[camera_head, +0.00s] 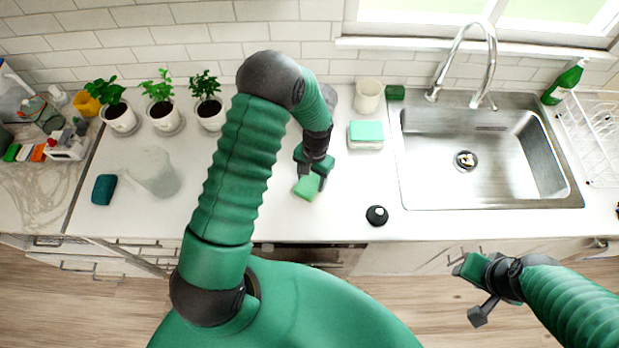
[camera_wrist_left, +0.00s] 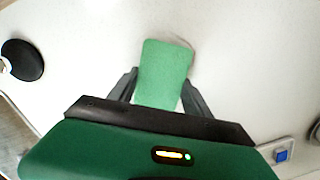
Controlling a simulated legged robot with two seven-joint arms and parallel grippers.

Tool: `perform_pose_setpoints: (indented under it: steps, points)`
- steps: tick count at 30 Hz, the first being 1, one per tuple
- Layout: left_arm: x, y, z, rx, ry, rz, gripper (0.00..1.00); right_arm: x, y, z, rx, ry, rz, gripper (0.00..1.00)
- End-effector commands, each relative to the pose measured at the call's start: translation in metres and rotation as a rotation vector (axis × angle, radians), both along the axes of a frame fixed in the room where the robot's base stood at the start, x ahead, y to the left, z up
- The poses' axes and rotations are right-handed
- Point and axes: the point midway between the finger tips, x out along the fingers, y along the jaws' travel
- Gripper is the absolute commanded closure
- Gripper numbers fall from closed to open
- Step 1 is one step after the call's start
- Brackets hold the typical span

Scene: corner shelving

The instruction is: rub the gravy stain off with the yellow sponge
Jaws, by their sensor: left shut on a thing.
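My left gripper (camera_head: 314,180) is shut on a green sponge (camera_head: 306,188) and holds it low over the white counter, left of the sink. In the left wrist view the sponge (camera_wrist_left: 165,72) sticks out between the two dark fingers. I cannot tell whether it touches the counter. A faint brownish smear (camera_wrist_left: 185,42) shows at the sponge's far edge; most of it may be hidden under the sponge. I see no plainly yellow sponge.
A black round object (camera_head: 377,215) stands near the counter's front edge. A green-topped block (camera_head: 366,134), a white cup (camera_head: 368,96) and a dark green block (camera_head: 395,92) stand behind. The sink (camera_head: 480,165) is right. A glass (camera_head: 155,172), a teal sponge (camera_head: 104,189) and potted plants stand left.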

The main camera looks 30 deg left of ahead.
Motion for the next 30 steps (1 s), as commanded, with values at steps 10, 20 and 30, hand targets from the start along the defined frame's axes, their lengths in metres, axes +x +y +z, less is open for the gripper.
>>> perform_pose_setpoints:
  steps: [10, 20, 30]
  points:
    - [0.001, -0.002, 0.051, 0.000, -0.003, 0.000, 0.94, 0.000, 0.000, 0.030, 0.000, -0.001, 0.000, 0.64]
    - [0.005, -0.005, 0.079, 0.000, -0.001, -0.001, 0.94, 0.000, 0.000, 0.051, 0.000, -0.001, 0.000, 0.64]
    - [0.005, -0.006, 0.083, 0.000, -0.001, -0.001, 0.94, 0.000, 0.000, 0.054, 0.000, 0.000, 0.000, 0.64]
